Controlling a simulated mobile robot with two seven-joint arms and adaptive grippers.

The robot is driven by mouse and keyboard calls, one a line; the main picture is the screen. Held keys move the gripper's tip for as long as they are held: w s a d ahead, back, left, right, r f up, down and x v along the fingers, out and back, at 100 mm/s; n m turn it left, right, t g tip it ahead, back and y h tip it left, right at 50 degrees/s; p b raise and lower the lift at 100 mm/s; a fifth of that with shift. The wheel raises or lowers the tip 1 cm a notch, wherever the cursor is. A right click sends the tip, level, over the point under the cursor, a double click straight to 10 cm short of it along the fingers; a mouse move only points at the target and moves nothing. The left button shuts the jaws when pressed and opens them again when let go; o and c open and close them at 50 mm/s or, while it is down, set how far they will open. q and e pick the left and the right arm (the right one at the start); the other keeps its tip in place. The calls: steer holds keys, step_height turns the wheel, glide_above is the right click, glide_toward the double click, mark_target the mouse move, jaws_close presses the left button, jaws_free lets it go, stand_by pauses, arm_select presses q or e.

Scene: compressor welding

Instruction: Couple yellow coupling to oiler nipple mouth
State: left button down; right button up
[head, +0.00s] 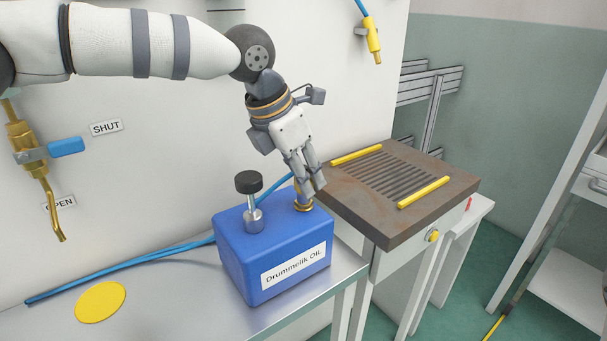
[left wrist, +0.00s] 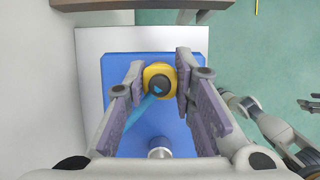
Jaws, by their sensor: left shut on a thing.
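My left gripper (head: 316,188) points down at the right rear of the blue oiler (head: 272,250), labelled "Drummelik OIL". It is shut on the yellow coupling, which shows as a yellow ring with a dark middle in the left wrist view (left wrist: 153,72). A blue hose (left wrist: 142,109) runs from the coupling. The brass nipple mouth (head: 303,208) shows on the oiler's top just below the fingertips. The fingers partly hide the coupling, and I cannot tell whether it is seated on the nipple.
A black knob on a metal stem (head: 250,190) rises from the oiler beside my gripper. A brown grooved welding table (head: 400,215) stands close at the right. A brass valve (head: 30,155) with a blue handle is on the wall. A yellow disc (head: 100,302) lies on the metal bench.

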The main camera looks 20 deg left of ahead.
arm_select(q)
steer(key=shift+r, duration=0.15)
steer(key=shift+r+p, duration=0.45)
steer(key=shift+r, duration=2)
steer(key=c, duration=2.1)
jaws_free()
jaws_close()
steer(key=shift+f, duration=0.1)
